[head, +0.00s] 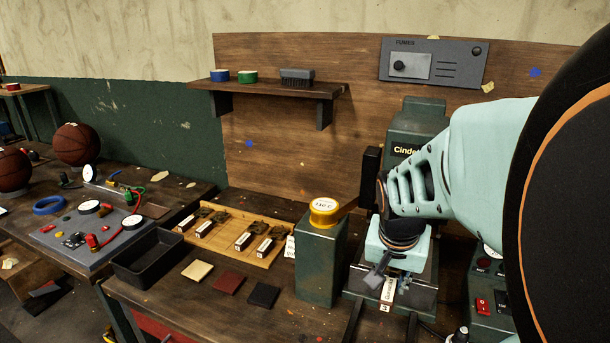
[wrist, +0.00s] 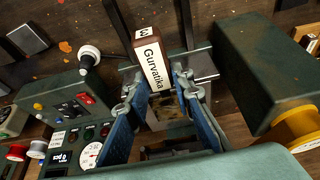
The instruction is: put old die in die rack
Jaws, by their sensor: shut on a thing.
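The old die (head: 388,291) is a dark block with a white label; the label reads "Gurvatika" in the wrist view (wrist: 151,66). My gripper (head: 385,279) is shut on it, with blue-padded fingers on either side in the wrist view (wrist: 155,92). The die is at the front of the green press (head: 417,122), over its bed; I cannot tell whether it touches the bed. The die rack (head: 262,257) is a light wooden tray left of the press, holding several dies with white labels. My arm hides part of the press.
A green post (head: 320,265) with a yellow-capped top (head: 324,210) stands between rack and press. A black tray (head: 147,258) and three flat swatches (head: 229,282) lie by the rack. A control box (head: 490,300) is right of the press. A shelf (head: 265,88) hangs above.

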